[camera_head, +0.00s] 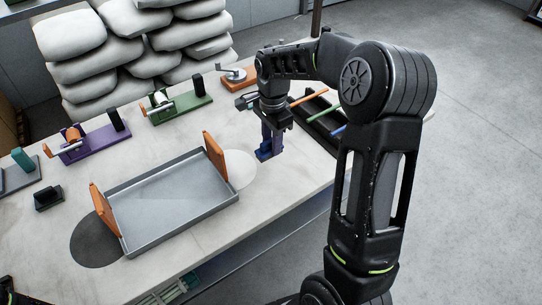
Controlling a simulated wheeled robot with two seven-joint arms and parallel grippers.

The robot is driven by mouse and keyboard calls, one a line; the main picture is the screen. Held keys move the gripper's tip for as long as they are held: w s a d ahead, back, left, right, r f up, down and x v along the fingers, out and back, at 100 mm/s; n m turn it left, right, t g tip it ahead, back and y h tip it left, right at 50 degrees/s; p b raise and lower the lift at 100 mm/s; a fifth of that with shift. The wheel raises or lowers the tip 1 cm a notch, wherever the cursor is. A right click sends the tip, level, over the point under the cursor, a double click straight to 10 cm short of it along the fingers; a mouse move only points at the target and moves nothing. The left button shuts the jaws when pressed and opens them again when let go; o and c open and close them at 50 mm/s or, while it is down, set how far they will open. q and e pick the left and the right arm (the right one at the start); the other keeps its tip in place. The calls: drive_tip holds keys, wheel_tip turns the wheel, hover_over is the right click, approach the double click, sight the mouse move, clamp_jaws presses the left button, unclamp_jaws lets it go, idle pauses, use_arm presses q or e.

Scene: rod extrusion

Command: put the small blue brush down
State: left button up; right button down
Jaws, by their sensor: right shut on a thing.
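My right gripper (269,135) points down over the table, right of the grey tray, and is shut on the small blue brush (264,153). The brush is low, close to the table top beside the pale round spot (241,170). I cannot tell whether it touches the table. The gripper hides part of it. My left gripper is not in view; only a dark piece shows at the bottom left corner.
The grey tray (170,208) with orange upright ends lies on the table (215,245). Purple (97,143), green (183,109) and orange (240,84) fixtures line the back. A dark rack with coloured rods (308,97) stands behind my right arm. White sacks (130,45) are stacked behind.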

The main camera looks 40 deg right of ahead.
drive_tip(key=shift+f, duration=0.9)
wheel_tip(320, 180, down, 4)
drive_tip(key=shift+r+p, duration=0.2)
drive_tip(key=shift+p, duration=0.1)
drive_tip(key=shift+f, duration=0.15)
drive_tip(key=c, duration=1.5)
unclamp_jaws()
drive_tip(key=shift+f, duration=0.1)
drive_tip(key=o, duration=0.5)
drive_tip(key=shift+c, duration=0.2)
